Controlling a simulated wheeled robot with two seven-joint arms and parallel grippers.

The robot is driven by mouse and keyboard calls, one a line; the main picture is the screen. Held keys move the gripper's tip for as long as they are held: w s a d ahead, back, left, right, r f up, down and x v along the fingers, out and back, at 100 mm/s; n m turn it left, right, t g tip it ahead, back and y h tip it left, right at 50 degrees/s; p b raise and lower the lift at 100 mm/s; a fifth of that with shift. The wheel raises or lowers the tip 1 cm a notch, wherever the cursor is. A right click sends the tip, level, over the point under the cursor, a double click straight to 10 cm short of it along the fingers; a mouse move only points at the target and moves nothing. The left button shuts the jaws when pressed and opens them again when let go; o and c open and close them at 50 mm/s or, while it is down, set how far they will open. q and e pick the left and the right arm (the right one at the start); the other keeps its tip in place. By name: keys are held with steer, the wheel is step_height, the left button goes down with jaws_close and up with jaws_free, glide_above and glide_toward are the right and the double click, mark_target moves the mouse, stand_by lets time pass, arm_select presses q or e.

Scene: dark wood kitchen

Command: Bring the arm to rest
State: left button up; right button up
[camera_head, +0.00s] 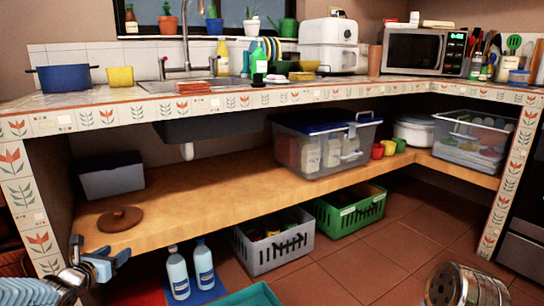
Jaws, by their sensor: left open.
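My left gripper (101,252) is at the lower left, with its blue fingers apart and nothing between them. It is in front of the wooden lower shelf, just below a round brown lid (120,219) in the picture. I cannot tell whether it touches the shelf edge. A metal rounded part at the lower right looks like part of my right arm. No right gripper fingers show.
The wooden shelf (230,185) runs under the tiled counter (110,117). A clear bin (325,148) and grey box (110,181) stand on it. Below are white bottles (177,272), a grey basket (272,250) and a green crate (350,212). Floor (400,250) is clear at right.

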arm_select(q)
steer(key=s+d+f+m+g+h, duration=0.2)
steer(key=s+d+f+m+g, duration=0.25)
steer(key=d+f, duration=0.4)
steer(key=s+d+f+m+g+h, duration=0.2)
steer(key=s+d+f+m+g, duration=0.3)
steer(key=d+f, duration=0.4)
steer(key=s+d+f+m+g+y, duration=0.1)
steer(key=s+d+f+m+g, duration=0.1)
steer(key=s+d+f+m, duration=0.6)
steer(key=s+d+f+m+g+y, duration=0.1)
steer(key=s+d+f+m+g, duration=0.2)
steer(key=s+f+m, duration=0.6)
steer(key=s+d+r+m+h, duration=0.1)
steer(key=s+d+m, duration=0.35)
steer(key=m, duration=0.25)
step_height(320, 180, up, 14)
steer(key=p, duration=1.4)
steer(key=shift+s+a, duration=0.2)
steer(key=shift+s, duration=0.1)
